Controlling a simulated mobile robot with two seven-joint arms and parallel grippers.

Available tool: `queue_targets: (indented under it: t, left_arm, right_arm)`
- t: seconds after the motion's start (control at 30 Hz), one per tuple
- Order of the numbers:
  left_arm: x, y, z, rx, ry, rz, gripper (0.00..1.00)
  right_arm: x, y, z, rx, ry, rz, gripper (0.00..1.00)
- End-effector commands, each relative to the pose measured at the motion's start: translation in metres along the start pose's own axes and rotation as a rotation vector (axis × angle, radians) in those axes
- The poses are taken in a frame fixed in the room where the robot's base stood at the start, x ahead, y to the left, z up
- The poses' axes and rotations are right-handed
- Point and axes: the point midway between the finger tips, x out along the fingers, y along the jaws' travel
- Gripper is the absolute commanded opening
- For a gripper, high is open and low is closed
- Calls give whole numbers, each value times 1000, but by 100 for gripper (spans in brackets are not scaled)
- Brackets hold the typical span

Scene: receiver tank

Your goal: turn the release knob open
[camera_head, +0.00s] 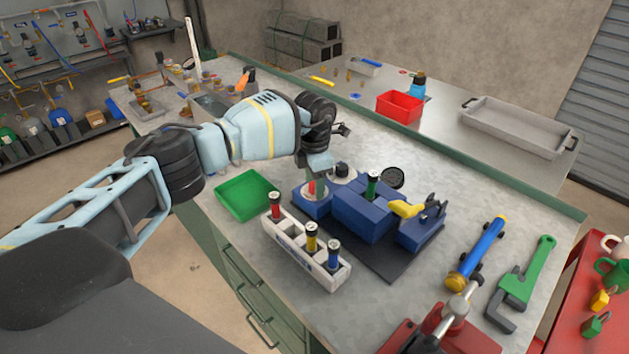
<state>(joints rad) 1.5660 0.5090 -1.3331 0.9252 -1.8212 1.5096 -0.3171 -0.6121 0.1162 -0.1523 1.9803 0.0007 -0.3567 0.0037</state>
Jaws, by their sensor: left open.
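A blue receiver tank fixture (362,218) stands on a dark mat (385,266) on the workbench. On its left part is a small red piece (312,187), partly covered by my gripper; I cannot tell whether it is the release knob. A black knob-like cap (342,170) sits on a pale round part behind. A green-capped cylinder (373,184), a round black gauge (392,178) and a yellow lever (407,208) are farther right. My left gripper (317,180) points down, open, just over the fixture's left end. Contact cannot be made out. My right gripper is not in view.
A white rack (300,258) with red, yellow and blue cylinders stands in front. A green tray (244,195) lies left. A blue-yellow cylinder (478,250), a green wrench-like tool (528,275) and a red vise-like device (440,330) are at right. A red bin (399,106) stands behind.

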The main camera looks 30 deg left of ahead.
Motion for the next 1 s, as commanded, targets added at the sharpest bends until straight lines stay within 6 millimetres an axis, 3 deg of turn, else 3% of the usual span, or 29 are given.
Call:
queue_targets:
  t: [0.6, 1.0]
  left_arm:
    - [-74, 0, 0, 0, -1, 1, 51]
    - [-78, 0, 0, -1, 0, 0, 51]
  right_arm:
    - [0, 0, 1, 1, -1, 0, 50]
    - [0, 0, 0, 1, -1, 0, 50]
